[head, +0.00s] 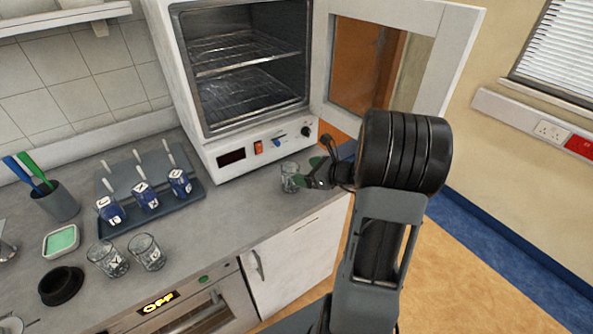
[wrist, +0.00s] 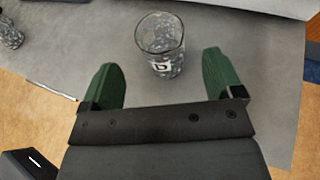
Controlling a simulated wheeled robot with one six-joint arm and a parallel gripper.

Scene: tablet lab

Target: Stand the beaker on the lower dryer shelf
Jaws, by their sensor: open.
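A clear glass beaker (head: 289,177) stands upright on the grey counter in front of the dryer. In the wrist view the beaker (wrist: 160,45) carries a white label with a dark mark, and lies just beyond and between my fingertips. My gripper (head: 318,172) is beside the beaker on its right; its green fingers are spread and empty in the wrist view (wrist: 162,78). The dryer (head: 262,150) has its door (head: 400,50) open to the right. Inside are an upper wire shelf (head: 240,52) and a lower wire shelf (head: 240,98), both bare.
Two more beakers (head: 108,258) (head: 147,252) stand at the front left of the counter.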

